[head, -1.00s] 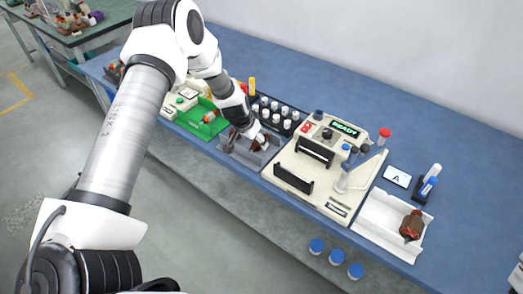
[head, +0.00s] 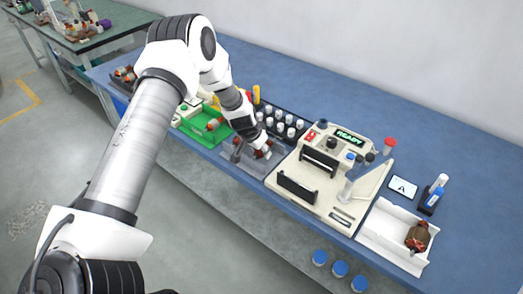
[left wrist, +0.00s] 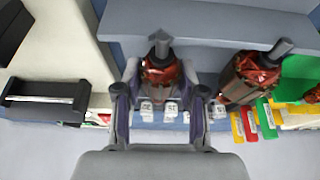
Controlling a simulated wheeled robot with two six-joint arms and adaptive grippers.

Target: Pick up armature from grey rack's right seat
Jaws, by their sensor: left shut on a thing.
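The grey rack (head: 243,164) stands on the blue bench, left of the cream machine. In the head view my left gripper (head: 261,146) is down at the rack's right seat, on a red-brown armature (head: 263,153). In the left wrist view my left gripper (left wrist: 160,88) has its two fingers on either side of this armature (left wrist: 160,70), shut on it. I cannot tell whether it is clear of its seat. A second armature (left wrist: 250,75) sits at the other seat, beside the gripper in the wrist view. My right gripper is not in view.
The cream machine (head: 328,170) with a READY display stands close on the right. A green tray (head: 205,130) is on the left, and several white-capped bottles (head: 285,123) stand behind. A white tray (head: 385,238) holds another armature (head: 418,237).

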